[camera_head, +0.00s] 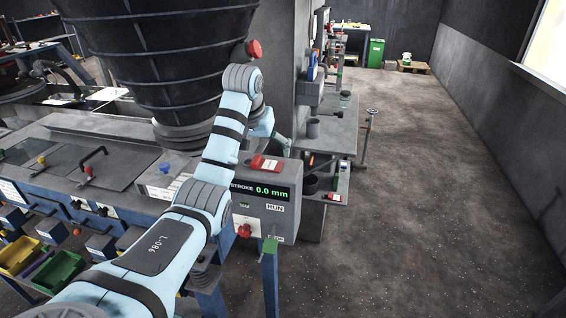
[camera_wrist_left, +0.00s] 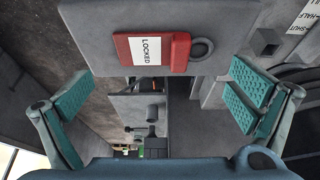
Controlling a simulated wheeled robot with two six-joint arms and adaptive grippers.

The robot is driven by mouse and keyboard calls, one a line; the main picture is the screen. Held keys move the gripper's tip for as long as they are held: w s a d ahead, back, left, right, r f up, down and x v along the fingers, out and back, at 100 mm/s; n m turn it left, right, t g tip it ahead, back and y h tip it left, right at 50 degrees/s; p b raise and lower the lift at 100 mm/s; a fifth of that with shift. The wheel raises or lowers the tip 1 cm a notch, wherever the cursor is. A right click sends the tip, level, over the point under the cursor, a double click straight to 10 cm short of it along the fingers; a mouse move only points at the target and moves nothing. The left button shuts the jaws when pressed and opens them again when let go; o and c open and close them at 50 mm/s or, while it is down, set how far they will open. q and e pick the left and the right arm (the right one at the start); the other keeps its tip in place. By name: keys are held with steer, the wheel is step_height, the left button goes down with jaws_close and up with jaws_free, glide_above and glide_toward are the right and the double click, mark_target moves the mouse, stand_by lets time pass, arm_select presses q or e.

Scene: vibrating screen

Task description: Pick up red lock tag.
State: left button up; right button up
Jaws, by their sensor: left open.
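The red lock tag (camera_head: 264,163) lies on top of the grey control box (camera_head: 262,216) in the head view. In the left wrist view, the red lock tag (camera_wrist_left: 180,52) shows a white label reading LOCKED and a dark ring at its right end. My left gripper (camera_wrist_left: 158,97) is open and empty, its two teal fingers spread wide to either side, with the tag toward the top of that picture between them. In the head view, my left gripper (camera_head: 284,139) is partly hidden behind my wrist, just beyond the tag. My right gripper is not in view.
A large dark ribbed hopper (camera_head: 160,60) stands close behind my left arm. A red knob (camera_head: 244,230) sticks out of the box front. A grey side shelf (camera_head: 335,133) holds a dark cup (camera_head: 312,127). The floor (camera_head: 430,200) at the right is clear.

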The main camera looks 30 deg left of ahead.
mark_target(264, 163)
arm_select(q)
steer(key=x, duration=0.3)
steer(key=shift+s+a, duration=0.1)
steer(key=shift+s, duration=0.15)
steer(key=shift+w+f, duration=0.1)
steer(key=shift+w, duration=0.05)
steer(key=shift+s, duration=0.3)
steer(key=c, duration=2)
steer(key=shift+d, duration=0.25)
jaws_close()
